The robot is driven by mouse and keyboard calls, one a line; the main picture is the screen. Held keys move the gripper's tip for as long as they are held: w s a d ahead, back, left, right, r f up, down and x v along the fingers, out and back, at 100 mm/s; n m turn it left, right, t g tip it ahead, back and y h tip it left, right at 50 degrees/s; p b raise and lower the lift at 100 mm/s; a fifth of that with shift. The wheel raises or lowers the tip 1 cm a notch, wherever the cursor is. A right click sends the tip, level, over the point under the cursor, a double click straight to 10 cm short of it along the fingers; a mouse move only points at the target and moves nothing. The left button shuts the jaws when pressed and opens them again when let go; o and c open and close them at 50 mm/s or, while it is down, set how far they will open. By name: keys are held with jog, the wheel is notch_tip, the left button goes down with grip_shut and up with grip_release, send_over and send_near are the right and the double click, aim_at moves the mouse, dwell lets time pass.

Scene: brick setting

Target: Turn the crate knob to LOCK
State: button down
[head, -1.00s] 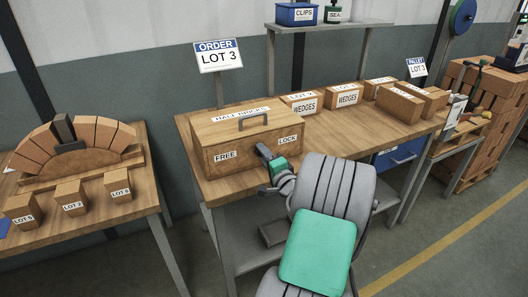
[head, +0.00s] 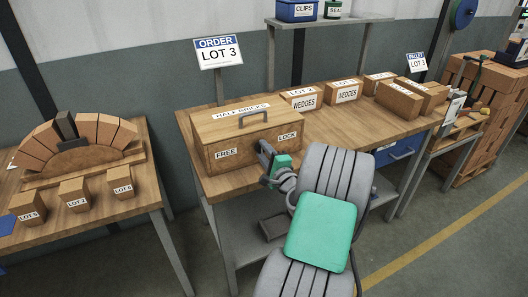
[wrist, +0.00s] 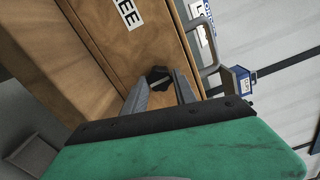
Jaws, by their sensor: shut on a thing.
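The crate (head: 222,138) is a wooden box marked HALF BRICKS, with a handle on its lid. It stands on the middle workbench. Its front carries a FREE label (head: 226,153) at left and a LOCK label (head: 287,136) at right. The dark knob (wrist: 158,76) shows on the crate front in the wrist view, between my fingers. My gripper (wrist: 162,86) is shut on the knob; in the head view my gripper (head: 267,152) is at the crate front below LOCK and hides the knob. The knob's pointing direction cannot be told.
Small boxes marked WEDGES (head: 304,99) stand right of the crate on the workbench (head: 345,132). An ORDER LOT 3 sign (head: 218,54) stands behind. A left table (head: 105,214) holds a brick arch and LOT blocks. Floor lies between the tables.

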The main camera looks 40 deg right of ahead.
jog(key=c, duration=1)
grip_release()
jog(key=shift+s, duration=0.1)
jog(key=b+v, duration=0.1)
jog(key=v, duration=0.6)
jog(key=shift+s, duration=0.35)
jog(key=shift+a, duration=0.15)
